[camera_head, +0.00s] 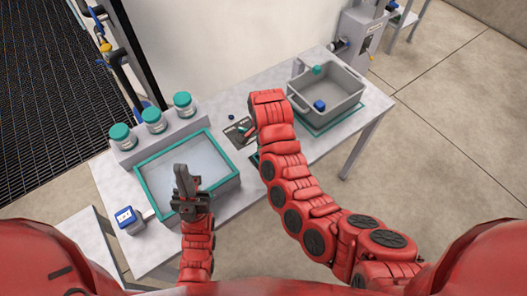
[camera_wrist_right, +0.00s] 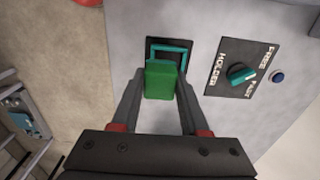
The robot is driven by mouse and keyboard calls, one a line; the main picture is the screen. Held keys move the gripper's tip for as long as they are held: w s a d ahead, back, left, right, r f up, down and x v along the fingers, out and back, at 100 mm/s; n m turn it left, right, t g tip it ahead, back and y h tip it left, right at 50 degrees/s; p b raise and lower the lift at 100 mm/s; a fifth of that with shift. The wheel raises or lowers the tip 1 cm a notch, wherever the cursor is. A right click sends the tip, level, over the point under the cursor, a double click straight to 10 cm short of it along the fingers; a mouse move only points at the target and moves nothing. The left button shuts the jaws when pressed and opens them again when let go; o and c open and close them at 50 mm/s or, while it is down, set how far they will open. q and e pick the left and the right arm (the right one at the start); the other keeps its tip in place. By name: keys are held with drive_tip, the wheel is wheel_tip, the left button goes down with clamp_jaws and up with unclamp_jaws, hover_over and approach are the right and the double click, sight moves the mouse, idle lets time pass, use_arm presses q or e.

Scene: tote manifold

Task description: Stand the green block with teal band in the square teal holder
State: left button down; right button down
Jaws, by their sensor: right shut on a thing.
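The green block (camera_wrist_right: 160,82) is between the two fingers of my right gripper (camera_wrist_right: 160,95), which is shut on it. A teal strip shows along the block's upper edge. The square teal holder (camera_wrist_right: 181,47), a teal frame around a dark opening, lies just beyond the block in the right wrist view. The block overlaps its near side there; I cannot tell whether they touch. In the head view my right arm hides its gripper and the block. My left gripper (camera_head: 184,178) is over the teal-rimmed tray, with no object visible in it; its finger gap is unclear.
A labelled plate with a teal knob (camera_wrist_right: 241,73) and a blue button (camera_wrist_right: 278,76) sit beside the holder. The teal-rimmed tray (camera_head: 150,206), several teal-lidded jars (camera_head: 153,121) and a blue-screened device (camera_head: 129,219) are left. A grey tote (camera_head: 352,104) stands right.

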drive_tip(key=shift+w+a, duration=0.1)
drive_tip(key=shift+w, duration=0.65)
drive_tip(key=shift+p, duration=0.35)
wheel_tip(320, 180, down, 3)
drive_tip(key=shift+r+p, duration=0.1)
drive_tip(key=shift+p, duration=0.65)
drive_tip(key=shift+f, duration=0.35)
drive_tip(key=shift+f+b, duration=0.65)
drive_tip(key=shift+b, duration=0.1)
drive_tip(key=shift+c, duration=2.1)
unclamp_jaws()
drive_tip(key=shift+r, duration=0.1)
